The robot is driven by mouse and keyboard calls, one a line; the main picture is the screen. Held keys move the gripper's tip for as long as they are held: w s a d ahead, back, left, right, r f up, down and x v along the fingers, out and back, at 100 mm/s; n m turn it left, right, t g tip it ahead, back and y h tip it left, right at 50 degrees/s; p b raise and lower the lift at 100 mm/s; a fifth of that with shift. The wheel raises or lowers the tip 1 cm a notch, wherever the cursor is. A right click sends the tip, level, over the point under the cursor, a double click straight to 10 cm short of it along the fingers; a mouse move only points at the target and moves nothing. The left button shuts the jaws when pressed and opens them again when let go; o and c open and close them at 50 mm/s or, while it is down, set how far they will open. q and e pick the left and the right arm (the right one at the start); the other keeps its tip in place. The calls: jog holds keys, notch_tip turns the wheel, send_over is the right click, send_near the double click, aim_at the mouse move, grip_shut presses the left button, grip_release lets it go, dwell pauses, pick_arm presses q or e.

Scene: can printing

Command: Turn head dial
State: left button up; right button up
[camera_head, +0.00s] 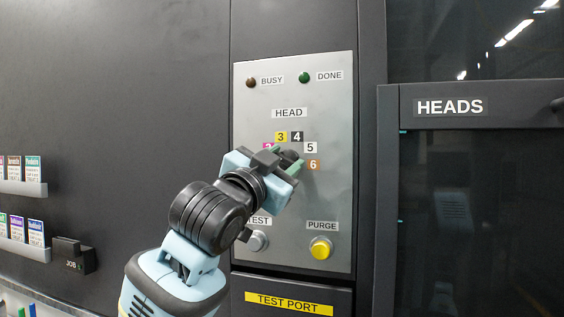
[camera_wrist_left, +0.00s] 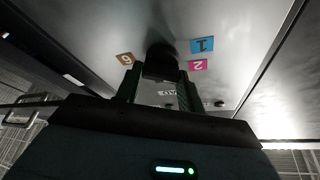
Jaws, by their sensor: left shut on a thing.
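The head dial (camera_wrist_left: 160,62) is a dark round knob on the grey metal panel (camera_head: 335,190). In the wrist view it sits between the two green-edged fingers of my left gripper (camera_wrist_left: 160,82), which is shut on it. In the head view my left gripper (camera_head: 290,162) covers the dial. Around it show the yellow 3 (camera_head: 281,137), black 4 (camera_head: 297,137), white 5 (camera_head: 310,147) and orange 6 (camera_head: 314,165) labels. The magenta 2 is partly hidden there; the blue 1 (camera_wrist_left: 202,45) shows in the wrist view. The dial's pointer cannot be made out. My right gripper is not in view.
Below the dial are a grey test button (camera_head: 258,241), close to my wrist, and a yellow purge button (camera_head: 321,248). Busy (camera_head: 251,83) and done (camera_head: 304,77) lamps are above. A dark-framed HEADS door (camera_head: 470,107) is at right. Card racks (camera_head: 25,188) are at left.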

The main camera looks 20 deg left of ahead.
pick_arm(q)
jog(key=o, duration=1)
jog(key=v, duration=0.8)
